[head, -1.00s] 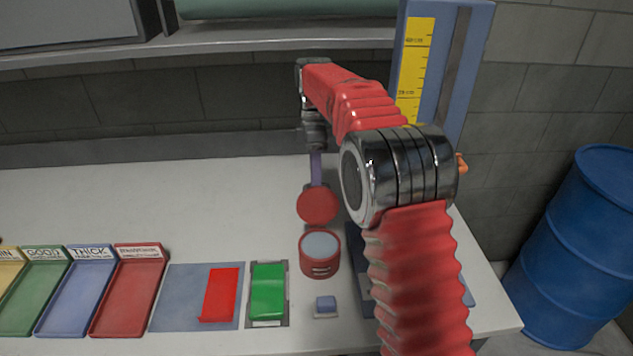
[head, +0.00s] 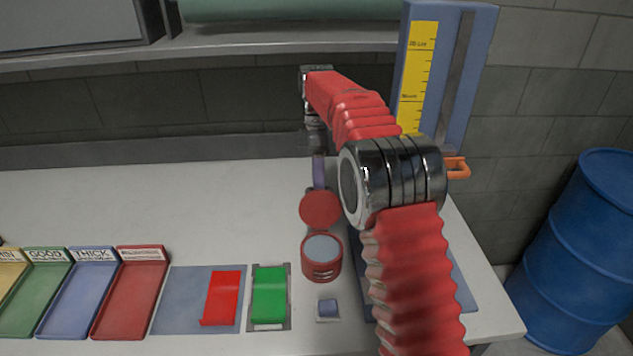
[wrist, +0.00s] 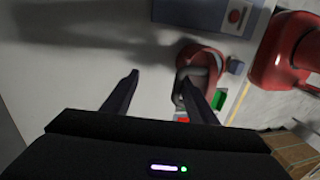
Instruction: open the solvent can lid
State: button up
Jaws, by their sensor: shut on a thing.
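The red solvent can (head: 322,270) stands upright on the bench in the head view, its round pale top showing. Its red lid (head: 320,210) is up off that top, tilted back at the can's far side, broad face to the head camera. My gripper (head: 318,172) is behind the lid, with a purple finger reaching its upper edge. In the wrist view my gripper (wrist: 158,82) has its two dark fingers apart, the right one against the red can and lid area. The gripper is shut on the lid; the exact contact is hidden.
A green block (head: 269,294), a red piece (head: 221,298) and a small blue block (head: 327,306) lie near the can. Labelled trays (head: 130,300) stand left. A blue panel with a yellow scale (head: 417,75) stands behind right. The bench's back left is clear.

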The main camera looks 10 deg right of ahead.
jog(key=shift+w, duration=0.15)
jog(key=shift+c, duration=0.3)
jog(key=shift+v, duration=2.25)
jog(key=shift+c, duration=0.5)
jog(key=shift+v, duration=1.35)
jog(key=shift+s, duration=0.25)
